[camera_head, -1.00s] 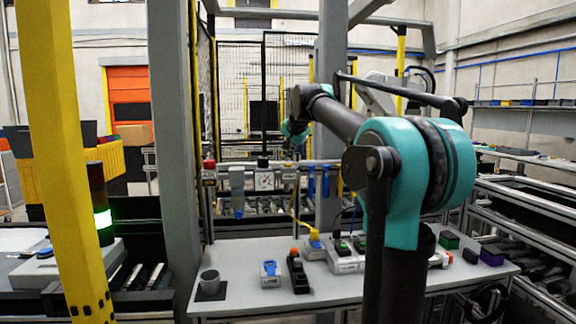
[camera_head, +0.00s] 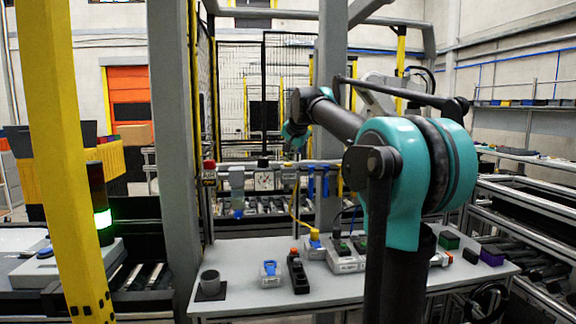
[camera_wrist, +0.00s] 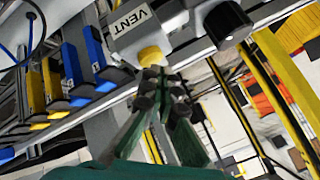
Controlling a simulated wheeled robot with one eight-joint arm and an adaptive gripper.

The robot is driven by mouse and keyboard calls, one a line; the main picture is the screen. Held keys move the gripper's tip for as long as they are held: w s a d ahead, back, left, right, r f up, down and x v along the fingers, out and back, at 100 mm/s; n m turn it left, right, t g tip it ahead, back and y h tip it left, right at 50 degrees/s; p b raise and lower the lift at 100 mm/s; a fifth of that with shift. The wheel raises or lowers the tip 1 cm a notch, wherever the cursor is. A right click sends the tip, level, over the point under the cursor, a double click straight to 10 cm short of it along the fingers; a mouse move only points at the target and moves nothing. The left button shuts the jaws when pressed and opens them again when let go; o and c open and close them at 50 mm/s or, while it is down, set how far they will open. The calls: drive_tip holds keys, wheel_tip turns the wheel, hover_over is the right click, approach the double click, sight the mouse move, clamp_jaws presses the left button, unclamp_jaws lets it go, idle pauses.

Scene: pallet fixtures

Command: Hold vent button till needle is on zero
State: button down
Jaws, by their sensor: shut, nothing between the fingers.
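The vent unit is a pale housing marked VENT (camera_wrist: 136,20) with a yellow button (camera_wrist: 151,56). In the head view the vent unit (camera_head: 289,175) is on the rail, just right of the white square gauge (camera_head: 264,181). The gauge's needle is too small to read, and the gauge's face does not show in the wrist view. My gripper (camera_wrist: 160,76) is shut and empty, its fingertips right at the yellow button. Whether they touch or press it I cannot tell. In the head view my arm's end is above the rail near the vent unit, its fingertips not clear.
Blue (camera_wrist: 84,65) and yellow handled pieces hang along the rail beside the vent unit. A black knob-like part (camera_wrist: 228,22) stands on the other side. Below the rail, the table (camera_head: 240,260) holds a grey cup (camera_head: 210,281) and several small devices.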

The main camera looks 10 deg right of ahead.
sight(289, 164)
drive_tip(key=shift+f, duration=0.5)
idle(3.1)
drive_tip(key=shift+r, duration=0.95)
drive_tip(key=shift+r, duration=2.5)
